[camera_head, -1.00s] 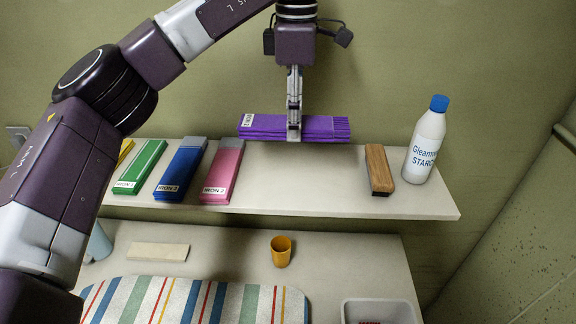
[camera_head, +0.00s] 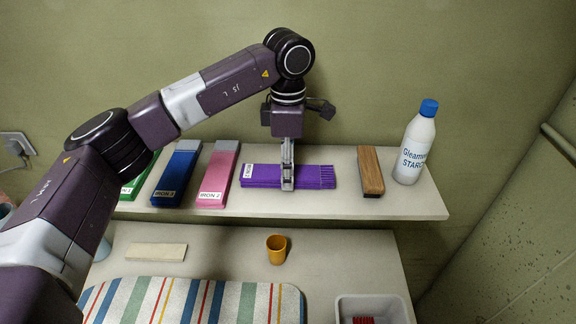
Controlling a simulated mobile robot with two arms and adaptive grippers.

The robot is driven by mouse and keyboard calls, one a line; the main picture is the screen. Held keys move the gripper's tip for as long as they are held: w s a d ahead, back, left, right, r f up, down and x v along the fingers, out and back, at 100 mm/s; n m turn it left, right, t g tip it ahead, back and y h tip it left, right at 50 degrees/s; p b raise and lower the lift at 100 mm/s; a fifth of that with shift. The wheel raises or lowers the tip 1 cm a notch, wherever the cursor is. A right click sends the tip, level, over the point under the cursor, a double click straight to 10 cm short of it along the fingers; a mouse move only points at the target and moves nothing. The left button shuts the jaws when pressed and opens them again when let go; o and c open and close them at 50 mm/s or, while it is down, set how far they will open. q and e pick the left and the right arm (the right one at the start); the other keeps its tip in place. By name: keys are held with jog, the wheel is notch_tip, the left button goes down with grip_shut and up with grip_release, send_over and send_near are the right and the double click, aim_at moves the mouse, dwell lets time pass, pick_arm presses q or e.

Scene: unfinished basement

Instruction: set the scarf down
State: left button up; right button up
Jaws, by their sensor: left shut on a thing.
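The purple folded scarf (camera_head: 314,177) has a white label at its left end and a fringe at its right end. It lies level at the shelf (camera_head: 300,206), between the pink scarf and the wooden brush; whether it bears fully on the surface is hard to tell. My left gripper (camera_head: 287,183) points down and is shut on the purple scarf near its middle. The pink scarf (camera_head: 218,175), blue scarf (camera_head: 177,175) and partly hidden green scarf (camera_head: 133,187) lie on the shelf to the left. My right gripper is not in view.
A wooden brush (camera_head: 370,172) and a starch bottle (camera_head: 414,146) stand at the shelf's right. Below are a striped ironing board (camera_head: 190,301), an orange cup (camera_head: 276,249), a beige block (camera_head: 156,252) and a white bin (camera_head: 372,299) with something red inside.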

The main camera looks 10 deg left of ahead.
pick_arm(q)
jog(key=shift+f, duration=0.2)
jog(key=o, duration=1.2)
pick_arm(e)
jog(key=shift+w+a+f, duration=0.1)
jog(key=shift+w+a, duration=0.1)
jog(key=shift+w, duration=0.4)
pick_arm(q)
jog(key=shift+r, duration=0.45)
notch_tip(320, 180, up, 12)
jog(key=b, duration=0.3)
jog(key=shift+f, duration=0.25)
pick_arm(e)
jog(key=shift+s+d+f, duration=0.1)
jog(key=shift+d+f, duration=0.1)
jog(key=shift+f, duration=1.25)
